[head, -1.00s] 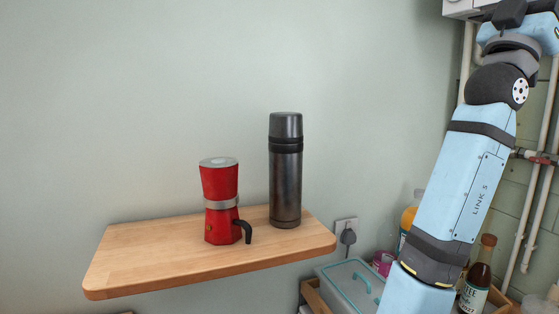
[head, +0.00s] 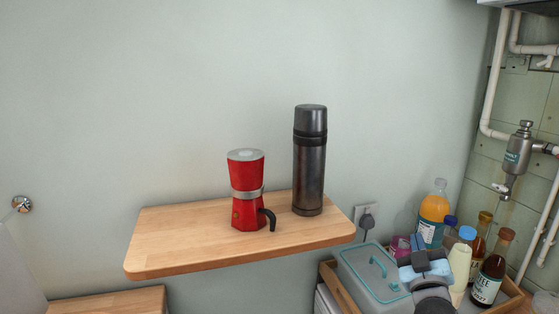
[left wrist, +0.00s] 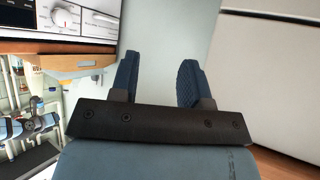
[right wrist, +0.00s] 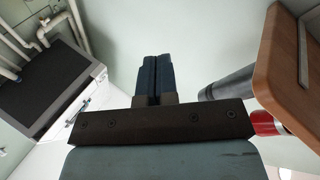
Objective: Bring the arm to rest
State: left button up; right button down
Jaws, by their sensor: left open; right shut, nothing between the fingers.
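My right gripper (head: 417,242) shows low at the right in the head view, pointing up in front of the grey lidded box. In the right wrist view its two dark blue fingers (right wrist: 155,72) are shut together with nothing between them. My left gripper is outside the head view. In the left wrist view its fingers (left wrist: 158,72) are spread apart and empty, with a pale wall behind. No held object shows in either gripper.
A wooden shelf (head: 170,245) holds a red moka pot (head: 246,190) and a dark flask (head: 309,160). Several bottles (head: 490,270) and the grey box (head: 352,262) stand close to my right gripper. Pipes (head: 492,90) run along the right wall. The wall above the shelf is clear.

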jog(key=s+a+f+g+y+p, duration=0.1)
jog(key=s+a+f+g+y, duration=0.15)
jog(key=s+f, duration=0.65)
jog(key=s+a+f+g+y+p, duration=0.1)
jog(key=s+a+f+g+y, duration=0.25)
jog(key=f, duration=0.95)
jog(key=s+a+f+g+p, duration=0.1)
jog(key=s+a+f+g, duration=0.1)
jog(key=s+f, duration=0.3)
jog(key=s+a+f+m+g+y+p, duration=0.1)
jog(key=s+f, duration=0.4)
jog(key=s, duration=0.8)
jog(key=shift+a+f+g, duration=0.2)
jog(key=shift+a+g, duration=0.4)
jog(key=shift+a, duration=0.2)
